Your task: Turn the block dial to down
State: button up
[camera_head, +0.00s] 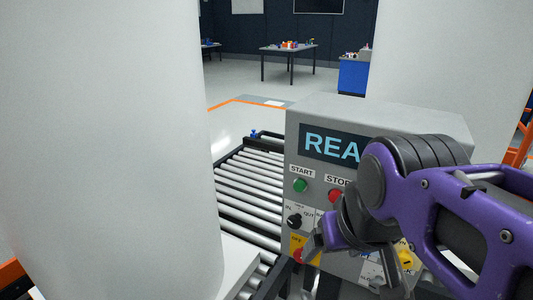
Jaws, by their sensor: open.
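A grey control box (420,119) faces me with a dark screen reading "REA", the rest hidden by my arm. On its front are a green START button (300,185), a red STOP button (335,196), a black dial (294,221) with IN and OUT labels, and a red button on a yellow plate (298,255). A yellow knob (405,260) shows at the lower right of the panel. I cannot tell which control is the block dial; my arm hides part of the panel. My gripper (350,268) is open and empty in front of the lower panel.
A roller conveyor (250,180) runs behind and left of the box. Large white columns (110,130) stand at left and right (440,70). A table (288,48) with small items and a blue cabinet (353,76) stand far back, with open floor before them.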

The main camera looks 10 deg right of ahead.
aim_at(406, 261)
jog(key=l+z, duration=0.45)
jog(key=z, duration=0.25)
